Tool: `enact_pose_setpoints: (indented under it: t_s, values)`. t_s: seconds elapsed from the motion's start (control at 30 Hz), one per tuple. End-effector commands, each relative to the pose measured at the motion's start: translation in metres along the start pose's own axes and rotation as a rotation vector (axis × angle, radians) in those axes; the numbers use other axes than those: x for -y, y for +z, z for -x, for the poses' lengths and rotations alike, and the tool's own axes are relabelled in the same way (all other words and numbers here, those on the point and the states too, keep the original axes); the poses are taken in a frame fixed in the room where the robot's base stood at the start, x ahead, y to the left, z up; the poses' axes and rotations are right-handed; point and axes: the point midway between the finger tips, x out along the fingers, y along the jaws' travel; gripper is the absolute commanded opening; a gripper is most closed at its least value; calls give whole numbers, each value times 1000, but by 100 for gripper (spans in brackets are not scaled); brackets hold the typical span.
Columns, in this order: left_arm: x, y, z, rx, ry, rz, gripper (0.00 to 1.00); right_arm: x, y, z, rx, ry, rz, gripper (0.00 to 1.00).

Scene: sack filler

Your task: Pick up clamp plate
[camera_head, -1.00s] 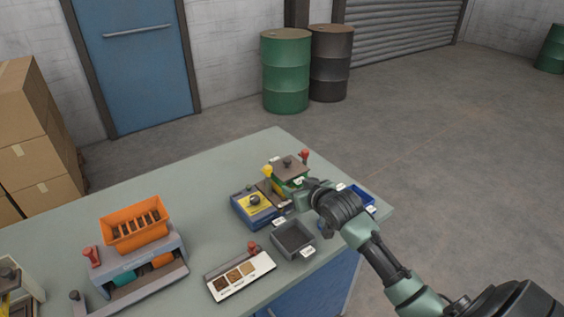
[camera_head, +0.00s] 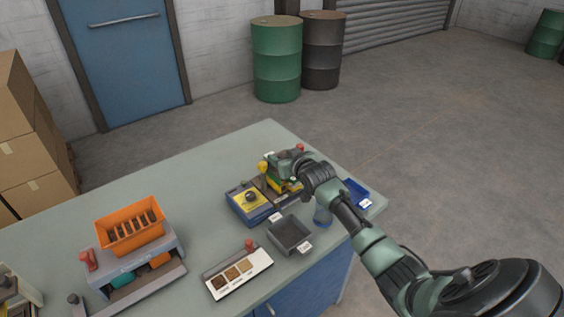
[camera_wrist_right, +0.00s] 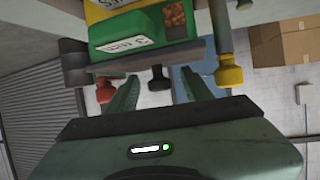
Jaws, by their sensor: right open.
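The clamp plate (camera_wrist_right: 138,66) is a brownish-grey plate with a dark round knob (camera_wrist_right: 158,78), seen edge-on and upside down in the right wrist view. It lies against a green and yellow pack (camera_wrist_right: 140,32) with a white label. My right gripper (camera_wrist_right: 158,84) is open, with one green finger to each side of the knob in the picture. Contact cannot be told. My left gripper is not in view.
A red knob (camera_head: 300,148) and a yellow knob (camera_head: 263,168) stand beside the plate. A blue device (camera_head: 247,210), a grey tray (camera_head: 290,236), a blue tray (camera_head: 357,196) and a sample board (camera_head: 238,275) crowd nearby. The table's back left is clear.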

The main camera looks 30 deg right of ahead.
Motion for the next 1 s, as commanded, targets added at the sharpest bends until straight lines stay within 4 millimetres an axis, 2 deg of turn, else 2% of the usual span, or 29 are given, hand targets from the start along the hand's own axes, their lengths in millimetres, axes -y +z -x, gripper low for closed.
enact_pose_setpoints:
  t_s: [0.27,0.37,0.4,0.47,1.0]
  values:
    - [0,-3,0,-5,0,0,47,0,0,-3,1,0,1,50]
    - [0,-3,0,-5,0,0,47,0,0,-2,1,0,0,25]
    - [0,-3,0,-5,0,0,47,0,0,-2,1,0,0,14]
    - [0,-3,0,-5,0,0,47,0,0,-2,1,0,0,0]
    - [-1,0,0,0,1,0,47,0,0,-2,0,0,0,0]
